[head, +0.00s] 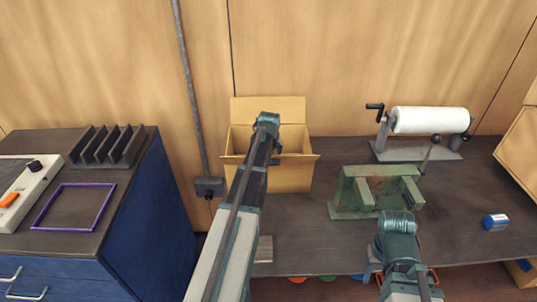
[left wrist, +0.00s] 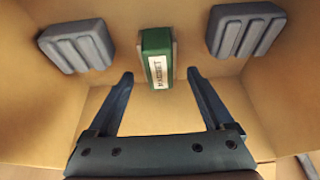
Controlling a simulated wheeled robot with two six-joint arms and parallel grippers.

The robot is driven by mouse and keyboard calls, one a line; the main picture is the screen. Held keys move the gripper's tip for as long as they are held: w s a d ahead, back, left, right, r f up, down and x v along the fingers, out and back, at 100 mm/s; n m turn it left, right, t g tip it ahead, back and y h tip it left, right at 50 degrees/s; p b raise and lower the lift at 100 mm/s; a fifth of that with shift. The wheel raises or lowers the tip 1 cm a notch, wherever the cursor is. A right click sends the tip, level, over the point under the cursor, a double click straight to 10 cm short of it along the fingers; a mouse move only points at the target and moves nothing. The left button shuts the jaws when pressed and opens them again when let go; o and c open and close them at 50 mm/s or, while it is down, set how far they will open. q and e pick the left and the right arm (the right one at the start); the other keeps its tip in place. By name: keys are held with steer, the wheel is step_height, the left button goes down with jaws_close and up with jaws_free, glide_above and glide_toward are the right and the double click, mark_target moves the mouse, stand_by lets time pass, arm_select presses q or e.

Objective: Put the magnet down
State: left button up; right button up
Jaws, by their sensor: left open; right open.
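The magnet (left wrist: 157,42) is a small green block with a white label reading MAGNET. In the left wrist view it is inside the cardboard box, ahead of my left gripper (left wrist: 160,73). That gripper is open, with a dark finger on each side and a visible gap to the magnet. The open box (head: 297,174) stands at the back of the table in the head view. My left arm reaches to it there, and the magnet is hidden. My right gripper (head: 400,268) is open at the table's front edge, partly hidden by its own wrist.
Two grey ridged pieces flank the magnet; whether they belong to my gripper is unclear. A green metal fixture (head: 350,205), a paper roll (head: 430,120) and a small blue item (head: 495,221) are right of the box. A blue cabinet (head: 150,225) stands left, bearing a purple frame (head: 68,185).

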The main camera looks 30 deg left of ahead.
arm_select(q)
steer(key=shift+r+p, duration=0.55)
steer(key=shift+r, duration=0.1)
steer(key=p+v, duration=1.1)
steer(key=v, duration=0.1)
steer(key=shift+f, duration=0.1)
